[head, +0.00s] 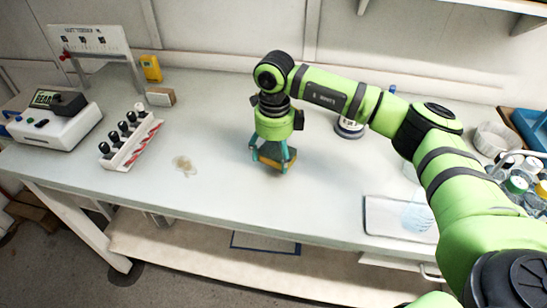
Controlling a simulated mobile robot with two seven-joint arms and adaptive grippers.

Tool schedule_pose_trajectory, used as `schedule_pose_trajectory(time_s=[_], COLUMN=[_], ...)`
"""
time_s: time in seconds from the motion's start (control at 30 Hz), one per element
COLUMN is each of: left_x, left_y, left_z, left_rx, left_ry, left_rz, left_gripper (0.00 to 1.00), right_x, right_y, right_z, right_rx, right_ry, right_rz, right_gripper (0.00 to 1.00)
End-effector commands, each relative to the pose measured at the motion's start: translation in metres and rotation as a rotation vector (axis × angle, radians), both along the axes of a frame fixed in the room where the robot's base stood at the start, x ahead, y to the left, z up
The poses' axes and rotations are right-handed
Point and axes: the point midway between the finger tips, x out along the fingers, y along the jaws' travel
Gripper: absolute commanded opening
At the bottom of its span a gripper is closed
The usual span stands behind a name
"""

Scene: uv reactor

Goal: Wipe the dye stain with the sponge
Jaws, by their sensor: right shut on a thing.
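The dye stain (184,165) is a small brownish blotch on the pale bench top, left of centre. My right gripper (272,158) points down at the bench to the right of the stain, apart from it. It is shut on the sponge (281,160), a flat piece with an orange-yellow side and a dark side, low over the bench. I cannot tell whether the sponge touches the surface. The gripper's fingers hide part of it. My left gripper is not in view.
A rack of dark-capped vials (131,142) stands left of the stain, with a white instrument (56,124) beyond it. A tray (390,215) lies at the right front, and bottles (519,184) stand far right. The bench between stain and gripper is clear.

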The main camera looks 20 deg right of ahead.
Motion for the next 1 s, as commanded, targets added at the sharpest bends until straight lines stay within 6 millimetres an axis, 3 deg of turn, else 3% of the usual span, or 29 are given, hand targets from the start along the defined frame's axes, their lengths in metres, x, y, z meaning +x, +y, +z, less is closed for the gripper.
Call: schedule_pose_trajectory(time_s=[0.4,1.0], left_x=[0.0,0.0], left_y=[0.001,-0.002], left_z=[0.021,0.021], left_rx=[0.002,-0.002], left_ry=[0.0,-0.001], left_rz=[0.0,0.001], left_gripper=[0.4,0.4], right_x=[0.002,0.002], right_y=[-0.006,-0.007], right_z=[0.036,0.037], right_rx=[0.001,0.001], right_ry=[0.001,0.0], right_rz=[-0.003,-0.003], right_gripper=[0.49,0.49])
